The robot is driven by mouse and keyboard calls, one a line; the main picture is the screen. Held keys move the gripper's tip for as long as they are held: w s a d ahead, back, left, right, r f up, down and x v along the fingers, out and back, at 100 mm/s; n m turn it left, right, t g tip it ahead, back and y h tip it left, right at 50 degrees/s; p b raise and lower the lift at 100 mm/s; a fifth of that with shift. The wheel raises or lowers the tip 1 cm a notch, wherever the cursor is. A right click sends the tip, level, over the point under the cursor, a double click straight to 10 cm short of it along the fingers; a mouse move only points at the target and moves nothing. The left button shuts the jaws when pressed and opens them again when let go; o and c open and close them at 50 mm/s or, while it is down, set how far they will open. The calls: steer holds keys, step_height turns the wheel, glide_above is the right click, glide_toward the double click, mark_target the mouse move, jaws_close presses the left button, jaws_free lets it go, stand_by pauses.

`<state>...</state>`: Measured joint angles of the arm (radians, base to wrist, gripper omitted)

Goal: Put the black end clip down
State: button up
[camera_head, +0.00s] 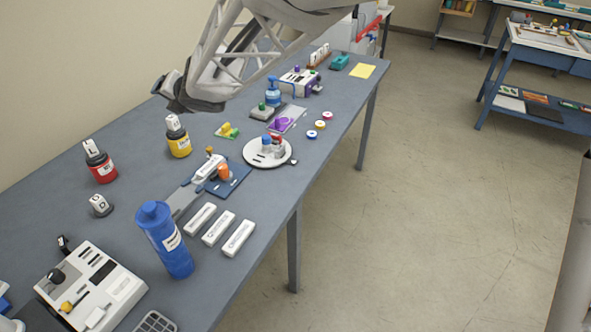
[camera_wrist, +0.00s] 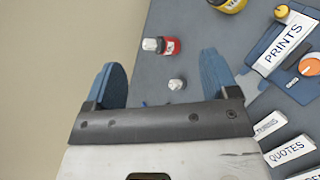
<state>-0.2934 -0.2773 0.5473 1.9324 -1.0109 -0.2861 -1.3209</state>
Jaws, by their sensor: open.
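My gripper (camera_head: 178,92) is raised above the back left of the blue-grey table (camera_head: 135,225). In the wrist view its blue fingers (camera_wrist: 162,80) are spread wide, with nothing held between them. I cannot surely pick out the black end clip. A small black piece (camera_head: 63,243) stands at the back edge of the white machine (camera_head: 93,290) at the front left, but it is too small to identify. It is well apart from my gripper.
A red bottle (camera_head: 102,164), yellow bottle (camera_head: 178,140) and small white-topped piece (camera_head: 100,205) stand at the left. A tall blue bottle (camera_head: 165,240) stands near the front, beside several white labelled blocks (camera_head: 219,227). A round white tray (camera_head: 255,160) holds small pieces.

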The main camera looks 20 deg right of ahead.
steer(key=s+d+r+m+g+h, duration=0.1)
steer(key=s+d+m+h, duration=0.3)
steer(key=s+d+m, duration=0.45)
steer(key=s+d+r+m+g+h, duration=0.1)
steer(key=s+d+r+m+h, duration=0.15)
steer(key=s+d+m, duration=0.6)
steer(key=s+d+f+m+g, duration=0.1)
steer(key=s+d+m+g, duration=0.1)
steer(key=s+m, duration=0.3)
steer(key=s+d+f+m+g, duration=0.2)
steer(key=s+m, duration=0.3)
steer(key=s, duration=0.4)
steer(key=s+d+f+m+g, duration=0.2)
steer(key=s+d+m, duration=0.2)
steer(key=s, duration=0.4)
steer(key=shift+d+m, duration=0.3)
steer(key=shift+m, duration=0.1)
